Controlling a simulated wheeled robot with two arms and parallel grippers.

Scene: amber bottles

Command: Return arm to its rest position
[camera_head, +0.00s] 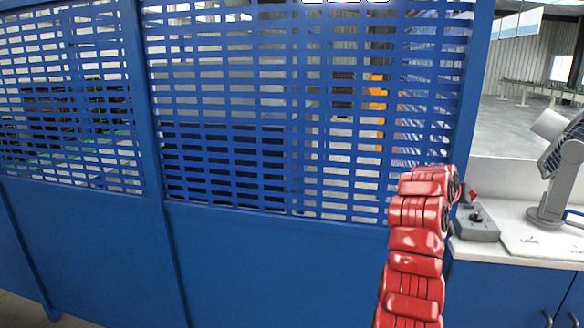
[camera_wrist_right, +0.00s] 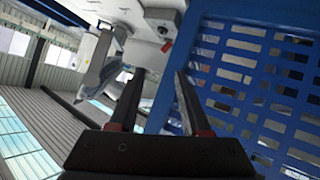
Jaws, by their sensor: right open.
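My right arm (camera_head: 414,250) rises as a red segmented arm at the right of the head view, in front of the blue partition. My left arm and left gripper are in neither view. No amber bottle shows.
A blue slatted partition (camera_head: 235,250) fills most of the head view; its slats (camera_wrist_right: 250,75) run close to the right gripper's fingers. At right, a white counter (camera_head: 510,216) holds a grey control box (camera_head: 477,226) and a grey device on a stand (camera_head: 551,190).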

